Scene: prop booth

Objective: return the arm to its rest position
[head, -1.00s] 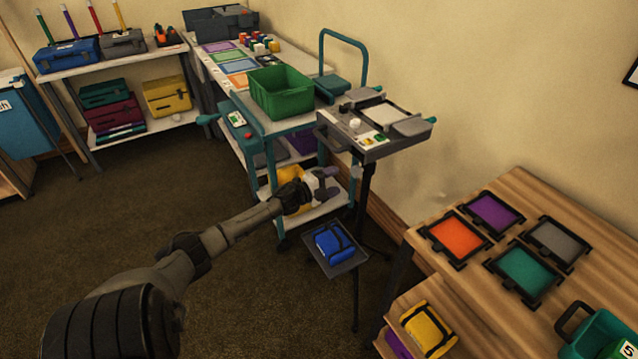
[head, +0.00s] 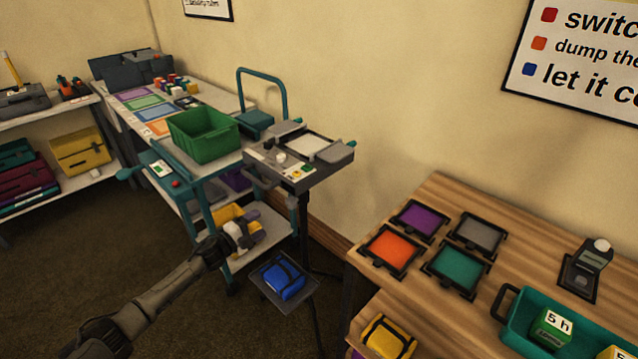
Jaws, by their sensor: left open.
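My left arm comes in from the lower left of the head view. Its gripper (head: 243,238) is open, in front of the cart's lower shelf. A yellow bin (head: 226,216) on that shelf is partly hidden behind it. I see nothing held between the fingers, though they are small in the picture. My right gripper is not in view.
The teal cart (head: 203,180) carries a green bin (head: 204,134). A stand holds a grey device (head: 298,160); a blue pouch (head: 284,281) lies on a small tray below. A wooden table (head: 420,300) at right holds coloured trays and a teal crate (head: 507,303). Carpet at left is clear.

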